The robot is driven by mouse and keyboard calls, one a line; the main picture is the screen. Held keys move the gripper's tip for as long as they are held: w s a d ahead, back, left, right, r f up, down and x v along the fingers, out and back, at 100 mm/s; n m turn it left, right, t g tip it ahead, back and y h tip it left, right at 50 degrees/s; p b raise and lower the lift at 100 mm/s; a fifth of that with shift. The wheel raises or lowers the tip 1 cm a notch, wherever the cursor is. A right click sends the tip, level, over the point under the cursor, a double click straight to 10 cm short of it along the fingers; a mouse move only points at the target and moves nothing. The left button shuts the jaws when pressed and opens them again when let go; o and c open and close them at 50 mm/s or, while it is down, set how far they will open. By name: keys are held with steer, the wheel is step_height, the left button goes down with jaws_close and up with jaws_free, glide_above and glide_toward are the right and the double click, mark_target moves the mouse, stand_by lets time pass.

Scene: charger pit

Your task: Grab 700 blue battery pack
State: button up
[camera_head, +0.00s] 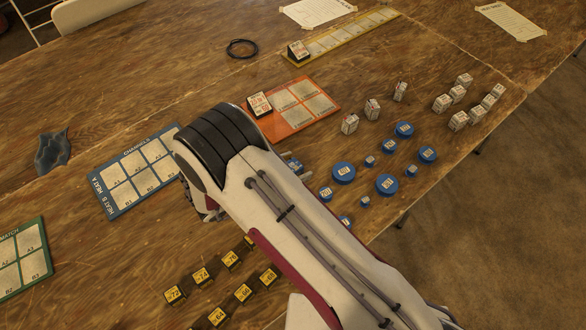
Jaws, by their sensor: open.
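Several round blue pieces with white labels stand on the right part of the table, some large, such as one large blue piece (344,173) and another large blue piece (387,185), some small, such as one small blue piece (365,202). Their label numbers are too small to read, so I cannot tell which is the 700 pack. A small grey-blue object (293,165) shows at the arm's right edge, partly hidden. My gripper (206,208) shows only in part below the black wrist, near the blue board and apart from the round blue pieces. My arm hides the rest.
White blocks (458,121) stand at the right, yellow-black blocks (243,292) at the front. A blue board (118,190), an orange board (318,108), a yellow strip (350,36) and a green board (38,245) lie around. A black ring (242,48) and dark cloth (52,151) lie on the table (180,70).

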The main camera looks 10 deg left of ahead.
mark_target(293, 165)
steer(key=c, duration=1.3)
steer(key=shift+c, duration=0.2)
steer(key=shift+r, duration=0.15)
steer(key=shift+r, duration=4.9)
